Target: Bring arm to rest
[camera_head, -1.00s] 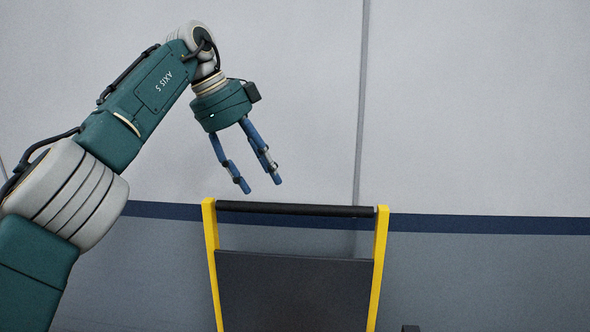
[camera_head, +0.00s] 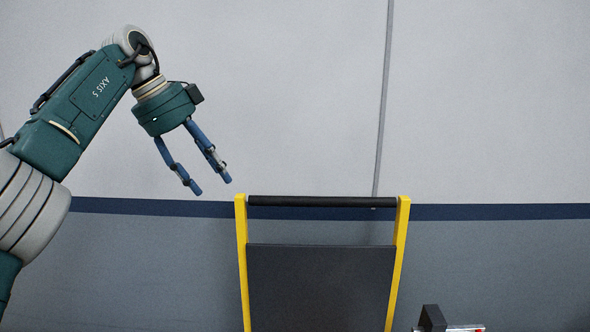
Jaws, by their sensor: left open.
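My left arm comes in from the left, dark green with pale grey joints. Its gripper (camera_head: 211,187) has two blue fingers that point down and to the right. The fingers are apart and hold nothing. The gripper hangs in front of the wall, above and to the left of the yellow frame's top in the picture. It looks clear of the frame. My right gripper does not show.
A yellow upright frame (camera_head: 242,255) with a black top bar (camera_head: 322,201) and a dark panel (camera_head: 320,290) stands at lower centre. A black object (camera_head: 432,318) shows at the lower edge. The wall (camera_head: 480,100) fills the background.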

